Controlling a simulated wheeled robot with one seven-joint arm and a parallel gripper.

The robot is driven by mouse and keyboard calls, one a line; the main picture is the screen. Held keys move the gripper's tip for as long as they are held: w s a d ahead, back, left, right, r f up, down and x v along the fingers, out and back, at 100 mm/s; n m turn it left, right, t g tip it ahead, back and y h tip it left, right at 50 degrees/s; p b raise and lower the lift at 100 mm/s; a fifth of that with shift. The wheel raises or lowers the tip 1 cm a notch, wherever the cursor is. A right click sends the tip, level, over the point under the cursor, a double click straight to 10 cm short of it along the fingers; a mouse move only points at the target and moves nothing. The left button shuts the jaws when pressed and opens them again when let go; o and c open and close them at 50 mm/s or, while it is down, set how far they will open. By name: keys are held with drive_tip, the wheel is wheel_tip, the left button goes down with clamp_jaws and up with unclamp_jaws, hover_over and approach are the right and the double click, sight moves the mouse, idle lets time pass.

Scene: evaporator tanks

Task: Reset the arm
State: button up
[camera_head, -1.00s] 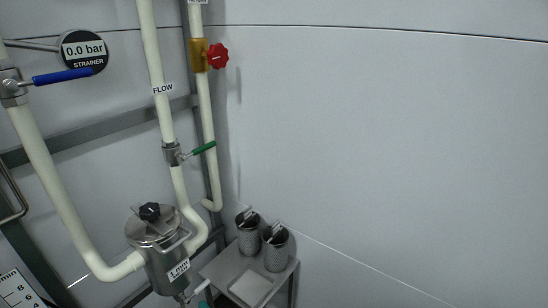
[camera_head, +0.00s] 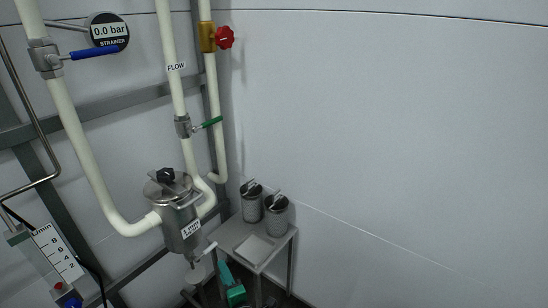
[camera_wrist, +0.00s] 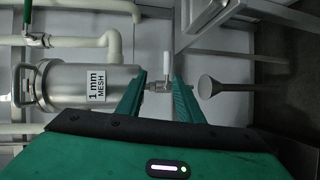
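My gripper (camera_wrist: 161,88) shows in the wrist view as two green fingers set apart, with a gap between them. A small metal drain valve with a white handle (camera_wrist: 168,63) appears in that gap, beyond the fingers; I cannot tell if they touch it. The steel strainer (camera_wrist: 88,84), labelled 1 mm mesh, lies left of the fingers, turned sideways in this view. In the head view the strainer (camera_head: 178,212) hangs on the white pipe. A green part (camera_head: 230,285), seemingly of my arm or gripper, shows low beneath it.
A small metal table (camera_head: 233,236) beside the strainer carries two mesh baskets (camera_head: 276,217). A funnel-like drain (camera_wrist: 212,86) is right of the fingers. Pipes with a blue-handled valve (camera_head: 95,53), a green-handled valve (camera_head: 212,122) and a red knob (camera_head: 225,37) run along the wall.

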drive_tip(key=w+d+r+m+h, duration=0.4)
drive_tip(key=w+d+m, duration=0.15)
drive_tip(key=d, duration=0.25)
drive_tip(key=w+d+r+m+h, duration=0.4)
drive_tip(key=w+d, duration=0.2)
drive_tip(key=d, duration=0.2)
drive_tip(key=d+r+m+g+h, duration=0.25)
drive_tip(key=d+r+m, duration=0.2)
drive_tip(key=d, duration=0.45)
drive_tip(key=d+r+m+g+h, duration=0.25)
drive_tip(key=d+m+g, duration=0.2)
drive_tip(key=d, duration=0.45)
drive_tip(key=s+d+r+m+g+y, duration=0.1)
drive_tip(key=s+d+r+m+y, duration=0.15)
drive_tip(key=s+d+r, duration=0.55)
drive_tip(key=s+d+r+m+g+y, duration=0.2)
drive_tip(key=s+d+r+y, duration=0.15)
drive_tip(key=s+r, duration=0.75)
drive_tip(key=s+d+m+g, duration=0.2)
drive_tip(key=s+d, duration=0.3)
drive_tip(key=s, duration=0.3)
drive_tip(key=s+d+f+m+g, duration=0.1)
drive_tip(key=s+d+m, duration=0.3)
drive_tip(key=s, duration=0.5)
drive_tip(key=shift+d+f+g, duration=0.25)
drive_tip(key=shift+d+g, duration=0.45)
drive_tip(key=shift+d, duration=0.35)
